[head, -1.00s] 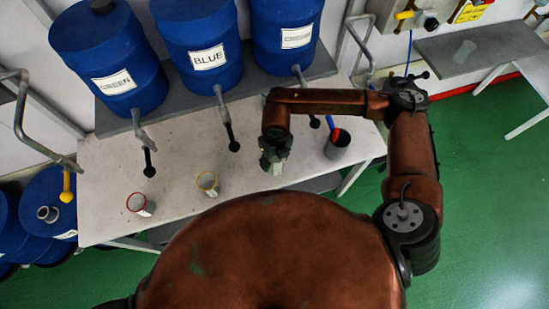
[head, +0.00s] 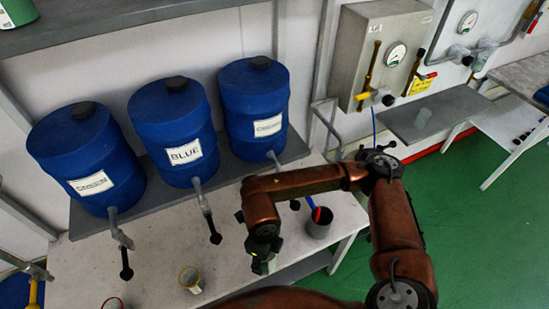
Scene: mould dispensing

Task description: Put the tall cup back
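I cannot tell for sure which cup is the tall cup. A clear cup with a yellow rim (head: 190,279) stands on the white table. A red-rimmed cup (head: 112,303) is cut off by the bottom edge. My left gripper is out of view.
Blue drums (head: 178,130) with taps stand on a grey rack behind the table (head: 150,262). A dark grey pot (head: 319,224) holding blue and red items stands right of my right gripper. A grey gauge box (head: 385,50) hangs on the wall. Green floor is open at right.

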